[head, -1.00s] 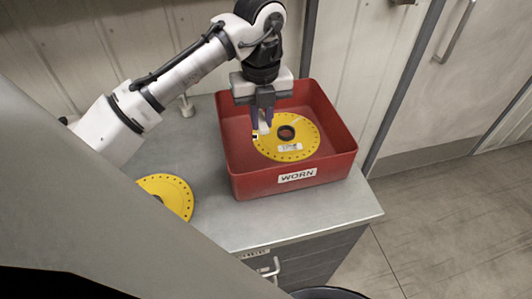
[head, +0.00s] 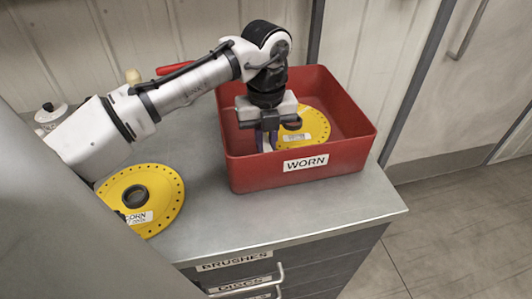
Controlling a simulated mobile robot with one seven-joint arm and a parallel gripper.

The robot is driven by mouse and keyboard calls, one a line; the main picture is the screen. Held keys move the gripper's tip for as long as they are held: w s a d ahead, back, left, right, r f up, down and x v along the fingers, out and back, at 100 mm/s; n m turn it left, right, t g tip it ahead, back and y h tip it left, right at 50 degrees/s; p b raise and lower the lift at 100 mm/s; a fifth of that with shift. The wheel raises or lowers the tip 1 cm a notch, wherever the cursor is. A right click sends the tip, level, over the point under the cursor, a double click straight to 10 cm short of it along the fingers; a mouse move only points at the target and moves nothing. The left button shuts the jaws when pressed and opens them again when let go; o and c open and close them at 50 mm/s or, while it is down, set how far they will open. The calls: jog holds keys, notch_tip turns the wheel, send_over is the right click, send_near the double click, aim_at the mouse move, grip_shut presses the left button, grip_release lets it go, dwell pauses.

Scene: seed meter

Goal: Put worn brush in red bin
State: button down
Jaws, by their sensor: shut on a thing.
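The red bin (head: 248,174) with a "WORN" label stands on the grey counter. My gripper (head: 268,142) points down inside the bin, near its front left part. It is shut on the worn brush, which is mostly hidden by the fingers and the bin's front wall. I cannot tell whether the brush touches the bin floor.
A yellow disc (head: 318,122) with a white label lies in the bin, partly behind my gripper. Another yellow disc (head: 168,192) lies on the counter (head: 290,210) to the left. Labelled drawers (head: 300,265) are below, and a red-handled object (head: 174,68) is behind my arm.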

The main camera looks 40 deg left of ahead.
aim_at(267, 144)
jog(key=shift+f+b, duration=0.65)
jog(key=shift+f, duration=0.5)
jog(key=shift+f, duration=0.15)
jog(key=c, duration=1.4)
grip_release()
notch_tip(267, 144, up, 12)
jog(key=shift+r, duration=0.2)
